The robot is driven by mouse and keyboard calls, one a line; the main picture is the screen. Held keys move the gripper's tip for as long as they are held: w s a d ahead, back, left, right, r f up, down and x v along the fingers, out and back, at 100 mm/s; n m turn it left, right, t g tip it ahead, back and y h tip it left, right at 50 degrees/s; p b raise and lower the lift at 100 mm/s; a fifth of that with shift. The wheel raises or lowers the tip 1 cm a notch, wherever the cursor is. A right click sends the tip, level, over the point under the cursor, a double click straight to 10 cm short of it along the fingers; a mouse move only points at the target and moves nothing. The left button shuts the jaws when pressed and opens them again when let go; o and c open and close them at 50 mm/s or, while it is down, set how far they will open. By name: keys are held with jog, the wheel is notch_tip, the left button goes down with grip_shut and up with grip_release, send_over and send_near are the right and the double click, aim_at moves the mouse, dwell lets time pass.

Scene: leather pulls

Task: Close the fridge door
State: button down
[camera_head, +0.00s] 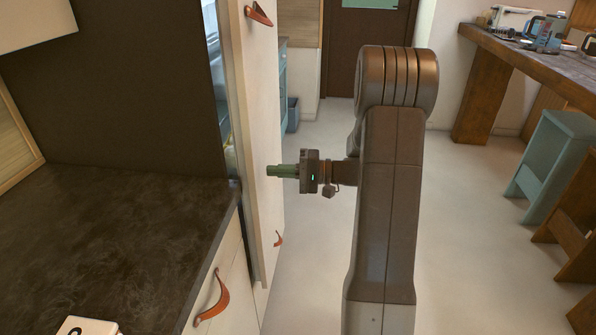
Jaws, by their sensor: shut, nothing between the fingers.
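The fridge door (259,130) is a tall cream panel left of centre, with a leather pull (258,14) near its top and another leather pull (279,239) lower down. The door stands slightly ajar, and a narrow strip of the lit fridge interior (216,70) shows along its left side. My gripper (269,171) has green fingers pointing left. It is shut and empty, in front of the door's outer face at mid height. I cannot tell whether the fingertips touch the door.
A dark countertop (110,235) fills the lower left, above a cream drawer front with a leather pull (213,300). A wooden counter (540,62) and a teal stool (553,160) stand at the right. The pale floor (465,240) between is clear. A grey-blue bin (292,115) stands behind.

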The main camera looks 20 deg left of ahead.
aim_at(259, 169)
jog(key=shift+x, duration=0.9)
jog(key=b+x, duration=0.1)
jog(key=x, duration=0.4)
jog(key=shift+s+a+f, duration=0.1)
jog(key=shift+a+r, duration=0.1)
jog(key=shift+r, duration=0.2)
